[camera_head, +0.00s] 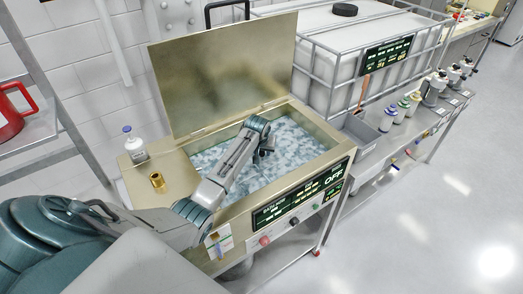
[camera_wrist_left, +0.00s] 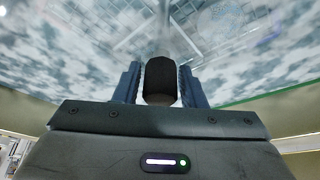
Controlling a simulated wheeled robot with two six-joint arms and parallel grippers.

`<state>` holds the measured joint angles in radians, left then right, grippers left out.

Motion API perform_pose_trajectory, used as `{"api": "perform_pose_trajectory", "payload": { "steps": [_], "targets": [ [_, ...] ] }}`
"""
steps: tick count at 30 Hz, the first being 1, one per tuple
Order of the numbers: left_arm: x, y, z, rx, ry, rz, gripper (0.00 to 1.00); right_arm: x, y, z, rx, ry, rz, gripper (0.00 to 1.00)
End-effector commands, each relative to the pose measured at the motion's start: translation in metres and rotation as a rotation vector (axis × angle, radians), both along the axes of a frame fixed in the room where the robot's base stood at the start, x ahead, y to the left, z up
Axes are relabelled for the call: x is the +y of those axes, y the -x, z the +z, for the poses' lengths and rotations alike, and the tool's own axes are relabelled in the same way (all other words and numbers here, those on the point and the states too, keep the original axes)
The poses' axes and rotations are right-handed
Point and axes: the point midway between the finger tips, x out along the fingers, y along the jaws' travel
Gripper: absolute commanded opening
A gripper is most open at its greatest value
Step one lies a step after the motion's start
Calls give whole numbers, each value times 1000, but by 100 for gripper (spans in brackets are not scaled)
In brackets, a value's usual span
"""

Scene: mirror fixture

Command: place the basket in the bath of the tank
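The tank (camera_head: 165,185) is a brass-coloured box with its lid (camera_head: 225,75) standing open. Its bath (camera_head: 295,145) holds rippling blue-white liquid. My left arm reaches over the tank's left rim, and my left gripper (camera_head: 262,152) is over the bath, pointing down. In the left wrist view, the gripper's fingers (camera_wrist_left: 159,85) are closed on both sides of a black handle grip (camera_wrist_left: 160,78). Faint thin wires of the basket (camera_wrist_left: 165,25) show beyond the grip against the liquid. In the head view my arm mostly hides the basket, and its depth is unclear. My right gripper is out of view.
A brass fitting (camera_head: 157,180) and a white bottle (camera_head: 134,146) stand on the tank's left deck. The front panel (camera_head: 300,196) reads OFF. A caged white container (camera_head: 345,50) and several bottles stand to the right. A red jug (camera_head: 12,112) is at far left.

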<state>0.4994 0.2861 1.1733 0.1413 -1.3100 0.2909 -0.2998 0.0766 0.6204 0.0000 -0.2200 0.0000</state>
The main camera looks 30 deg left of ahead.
Motion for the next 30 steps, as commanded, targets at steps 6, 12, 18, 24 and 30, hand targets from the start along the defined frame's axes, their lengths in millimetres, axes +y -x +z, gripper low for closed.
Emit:
{"api": "perform_pose_trajectory", "payload": {
  "steps": [6, 12, 18, 24, 30],
  "targets": [
    [0, 0, 0, 0, 0, 0, 48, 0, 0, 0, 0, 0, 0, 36],
    [0, 0, 6, -1, 0, 0, 48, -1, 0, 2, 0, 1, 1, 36],
    [-2, 5, 26, -4, -1, -1, 48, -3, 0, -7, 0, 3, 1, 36],
    [-8, 19, 63, -7, -2, 0, 48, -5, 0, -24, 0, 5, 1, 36],
    [-14, 33, 99, -4, -2, -1, 48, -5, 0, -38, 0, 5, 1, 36]
  ]
}}
